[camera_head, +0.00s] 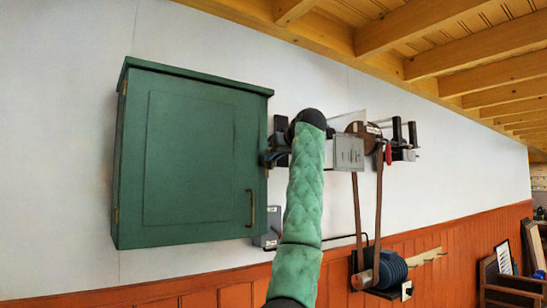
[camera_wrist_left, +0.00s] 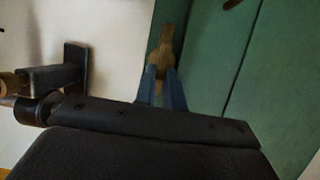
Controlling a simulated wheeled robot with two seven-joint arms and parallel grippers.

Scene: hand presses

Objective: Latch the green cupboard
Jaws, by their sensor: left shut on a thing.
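The green cupboard (camera_head: 190,150) hangs on the white wall with its door closed against the frame. A brass handle (camera_head: 251,208) is low on the right side of the door. My left gripper (camera_head: 267,158) is at the cupboard's right edge, about mid-height, mostly hidden behind my own wrist. In the left wrist view, the two blue fingers of my left gripper (camera_wrist_left: 162,82) are shut on a brass latch piece (camera_wrist_left: 166,48) beside the green cupboard side (camera_wrist_left: 205,55). The latch is hidden in the head view. My right gripper is not in view.
A belt-driven machine with a brown wheel (camera_head: 366,137) and a grey plate (camera_head: 349,153) is on the wall right of my arm. Its motor (camera_head: 392,270) is below. A dark bracket (camera_wrist_left: 75,68) is close by.

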